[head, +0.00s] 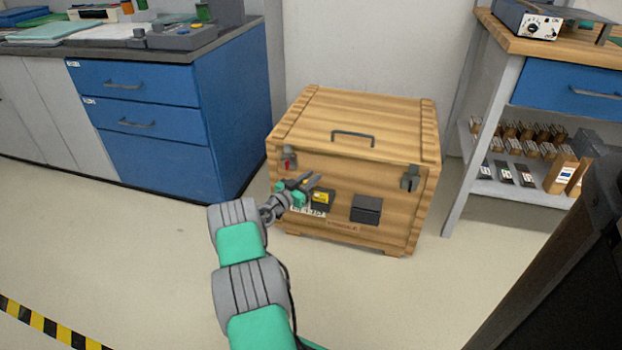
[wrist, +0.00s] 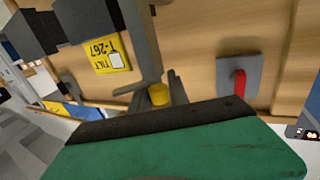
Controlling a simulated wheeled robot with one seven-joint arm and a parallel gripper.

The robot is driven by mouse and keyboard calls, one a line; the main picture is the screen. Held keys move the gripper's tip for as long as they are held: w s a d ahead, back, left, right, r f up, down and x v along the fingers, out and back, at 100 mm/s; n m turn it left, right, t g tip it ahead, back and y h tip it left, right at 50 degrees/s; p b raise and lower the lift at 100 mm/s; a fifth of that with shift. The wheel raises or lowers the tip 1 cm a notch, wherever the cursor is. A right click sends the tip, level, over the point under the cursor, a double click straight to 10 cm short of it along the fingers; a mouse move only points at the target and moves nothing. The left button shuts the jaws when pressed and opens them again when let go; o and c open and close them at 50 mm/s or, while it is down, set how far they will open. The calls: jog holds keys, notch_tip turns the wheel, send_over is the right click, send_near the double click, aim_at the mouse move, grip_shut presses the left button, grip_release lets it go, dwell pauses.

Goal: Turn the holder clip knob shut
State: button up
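A yellow knob (wrist: 158,95), which looks like the holder clip knob, shows just beyond the green palm in the wrist view. Grey parts are close around it, and I cannot tell which belong to the clip. The palm hides part of the clip in the wrist view.
Beside the gripper is a yellow tilt label (wrist: 104,55), with a dark box (head: 366,209) to its right in the head view. A red-handled latch (wrist: 238,88) is close by. Blue drawers (head: 150,125) stand left and a shelf (head: 520,190) right. Floor in front is clear.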

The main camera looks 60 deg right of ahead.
grip_shut()
jog(key=shift+r+n+t+p, duration=0.1)
jog(key=shift+n+t+p, duration=0.2)
jog(key=shift+t+p, duration=0.15)
jog(key=n+t+p, duration=0.1)
jog(key=t, duration=0.2)
jog(key=shift+w+r+n+h+p, duration=0.1)
jog(key=shift+w+n+h+p, duration=0.05)
jog(key=shift+n+h+p, duration=0.2)
jog(key=n+t+p, duration=0.1)
jog(key=t, duration=0.1)
jog(key=w+n+t+p, duration=0.1)
jog(key=n+t+p, duration=0.1)
jog(key=t, duration=0.1)
jog(key=shift+n+p, duration=0.25)
jog(key=shift+p, duration=0.05)
jog(key=shift+w+f+n+t+y, duration=0.2)
jog(key=shift+n+t+y, duration=0.1)
jog(key=shift+t+y, duration=0.2)
jog(key=shift+o, duration=2.4)
grip_release()
